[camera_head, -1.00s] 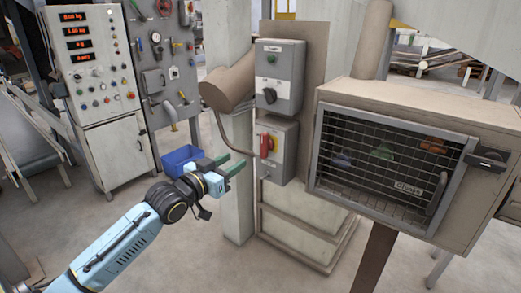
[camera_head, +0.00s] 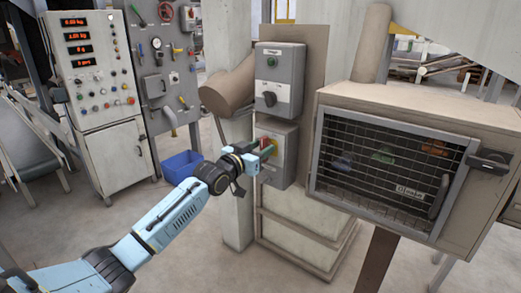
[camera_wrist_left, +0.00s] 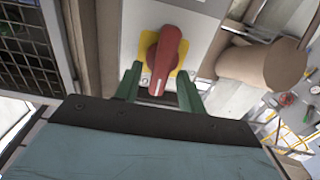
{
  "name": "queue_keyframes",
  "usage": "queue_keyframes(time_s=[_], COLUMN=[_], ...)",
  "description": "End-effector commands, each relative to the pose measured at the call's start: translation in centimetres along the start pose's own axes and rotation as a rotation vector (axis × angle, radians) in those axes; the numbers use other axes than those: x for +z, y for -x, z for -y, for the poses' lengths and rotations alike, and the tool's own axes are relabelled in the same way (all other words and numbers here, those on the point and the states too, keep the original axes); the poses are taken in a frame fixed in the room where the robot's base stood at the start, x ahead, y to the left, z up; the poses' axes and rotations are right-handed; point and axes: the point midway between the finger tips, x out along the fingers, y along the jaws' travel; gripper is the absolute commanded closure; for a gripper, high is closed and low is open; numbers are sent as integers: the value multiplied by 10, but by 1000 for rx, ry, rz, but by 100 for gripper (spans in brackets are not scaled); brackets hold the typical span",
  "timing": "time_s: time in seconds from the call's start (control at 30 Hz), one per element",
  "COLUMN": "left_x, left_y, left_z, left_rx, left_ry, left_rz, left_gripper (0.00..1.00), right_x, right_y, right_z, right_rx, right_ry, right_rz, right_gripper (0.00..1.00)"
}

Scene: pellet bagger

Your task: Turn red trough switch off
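The red trough switch (camera_wrist_left: 165,58) is a red rotary handle on a yellow plate (camera_wrist_left: 146,42), on the front of a grey box (camera_head: 284,158). In the left wrist view the handle points toward my gripper. My left gripper (camera_wrist_left: 160,85) is open, its two green fingers on either side of the handle's lower end. Whether they touch it I cannot tell. In the head view the left gripper (camera_head: 268,150) is right at the box's front and hides most of the switch. My right gripper is not in view.
Above is a second grey box with a black rotary knob (camera_head: 270,98). To the right is a cabinet with a mesh door (camera_head: 385,170). A tan cylinder (camera_wrist_left: 262,65) is close beside the switch. A blue bin (camera_head: 182,165) stands at the left, behind my arm.

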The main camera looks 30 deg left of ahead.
Motion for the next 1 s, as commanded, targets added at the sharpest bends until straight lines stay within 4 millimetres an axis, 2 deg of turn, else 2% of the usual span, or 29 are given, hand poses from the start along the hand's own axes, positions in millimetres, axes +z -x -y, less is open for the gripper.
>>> queue_keyframes(time_s=[0.33, 0.57, 0.77, 1.0], left_x=[0, 0, 0, -2], left_y=[-3, -3, -3, -3], left_z=[0, 0, 0, 2], left_rx=[0, 0, 0, -1], left_ry=[0, 0, 12, 102], left_rz=[0, 0, 1, 0], left_gripper=[60, 89, 89, 89], right_x=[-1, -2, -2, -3], right_y=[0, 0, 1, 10], right_z=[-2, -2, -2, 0], right_rx=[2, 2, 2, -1], right_ry=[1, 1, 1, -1], right_rz=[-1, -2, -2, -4], right_gripper=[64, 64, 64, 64])
